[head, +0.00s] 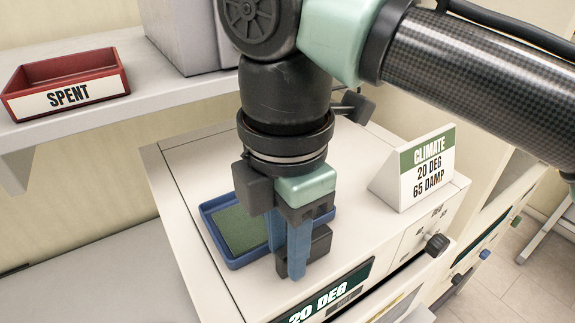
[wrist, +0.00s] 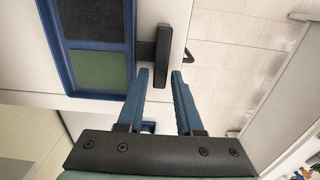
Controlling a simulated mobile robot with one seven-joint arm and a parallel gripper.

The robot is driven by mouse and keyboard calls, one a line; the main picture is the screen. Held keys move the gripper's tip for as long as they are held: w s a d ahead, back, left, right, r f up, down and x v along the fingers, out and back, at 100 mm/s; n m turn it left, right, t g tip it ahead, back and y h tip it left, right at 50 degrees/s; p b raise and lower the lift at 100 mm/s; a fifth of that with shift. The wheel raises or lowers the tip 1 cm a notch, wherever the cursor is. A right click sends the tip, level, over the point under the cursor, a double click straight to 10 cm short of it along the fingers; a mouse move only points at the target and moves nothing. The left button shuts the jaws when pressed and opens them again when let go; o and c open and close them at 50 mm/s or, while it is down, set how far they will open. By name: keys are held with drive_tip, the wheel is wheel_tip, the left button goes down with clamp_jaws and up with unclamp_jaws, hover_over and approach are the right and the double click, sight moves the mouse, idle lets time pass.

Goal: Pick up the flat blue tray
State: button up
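The flat blue tray (head: 208,220) lies on top of a white cabinet. In the wrist view the blue tray (wrist: 131,45) shows a dark pad (wrist: 95,18) and a green pad (wrist: 100,68) side by side. A black T-shaped handle (wrist: 163,52) sticks out from its side. In the head view my gripper (head: 287,264) points down at the tray's right side and hides part of it. In the wrist view my gripper (wrist: 160,73) has its blue fingers apart, with the handle's crossbar lined up with the gap. I cannot tell whether the bar is between the fingers.
A climate sign (head: 425,170) stands on the cabinet (head: 185,165) to the right. A front display panel and black knob (head: 437,243) are on the cabinet's front edge. A red tray marked SPENT (head: 66,83) sits on a shelf (head: 150,85) at upper left, beside a grey box (head: 190,35).

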drive_tip(key=shift+f, duration=0.85)
drive_tip(key=shift+c, duration=0.3)
clamp_jaws()
drive_tip(key=shift+r, duration=0.1)
